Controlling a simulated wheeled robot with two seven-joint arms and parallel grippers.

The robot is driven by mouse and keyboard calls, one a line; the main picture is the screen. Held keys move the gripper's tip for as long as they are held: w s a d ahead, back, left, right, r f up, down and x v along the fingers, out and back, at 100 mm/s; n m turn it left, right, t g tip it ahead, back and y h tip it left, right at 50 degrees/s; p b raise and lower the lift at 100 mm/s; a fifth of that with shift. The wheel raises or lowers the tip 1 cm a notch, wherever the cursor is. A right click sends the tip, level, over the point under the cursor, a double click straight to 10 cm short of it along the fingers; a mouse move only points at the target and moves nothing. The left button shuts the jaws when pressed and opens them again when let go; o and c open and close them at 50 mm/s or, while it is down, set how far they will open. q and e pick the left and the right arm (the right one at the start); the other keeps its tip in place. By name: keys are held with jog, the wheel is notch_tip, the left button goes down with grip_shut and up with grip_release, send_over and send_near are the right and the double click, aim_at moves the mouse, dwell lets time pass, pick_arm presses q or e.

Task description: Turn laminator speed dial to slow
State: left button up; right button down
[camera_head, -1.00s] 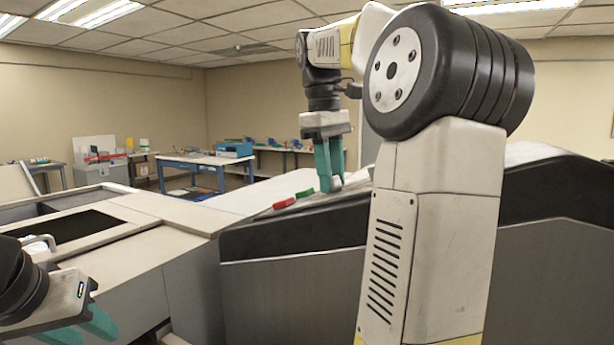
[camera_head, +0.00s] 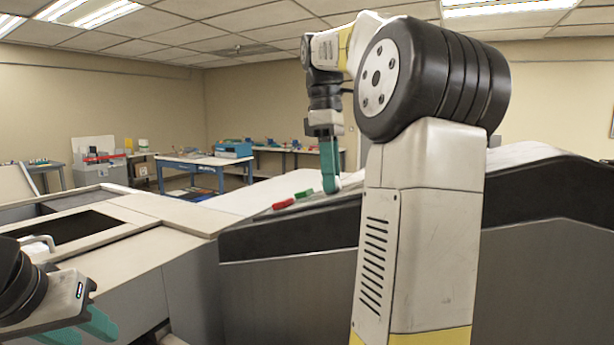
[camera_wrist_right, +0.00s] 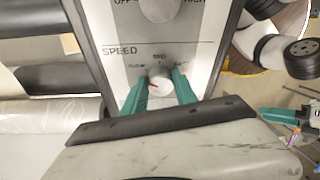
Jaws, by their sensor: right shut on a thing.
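In the head view my right gripper (camera_head: 330,180) points down onto the laminator's sloped panel (camera_head: 300,208); the dial is hidden there. My left gripper (camera_head: 85,328) is at the lower left, empty, its fingers apart.
Another knob (camera_wrist_right: 160,8), with "OFF" and "HIGH" labels, sits above the speed dial. A red button (camera_head: 283,204) and a green button (camera_head: 304,193) are on the panel left of my right gripper. Blue tables (camera_head: 205,161) stand far back.

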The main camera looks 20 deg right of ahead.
jog(key=c, duration=1)
grip_release()
jog(key=shift+o, duration=0.2)
jog(key=shift+r, duration=0.6)
jog(key=shift+s+a+r, duration=0.15)
jog(key=shift+s+r, duration=0.05)
jog(key=shift+r, duration=0.45)
jog(key=shift+s+a+r, duration=0.1)
jog(key=shift+s+r, duration=0.05)
jog(key=shift+r, duration=0.45)
jog(key=s+a+r, duration=0.1)
jog(key=s+a, duration=0.6)
jog(key=s, duration=0.5)
jog(key=shift+s+a+r, duration=0.15)
jog(key=shift+s+a, duration=0.25)
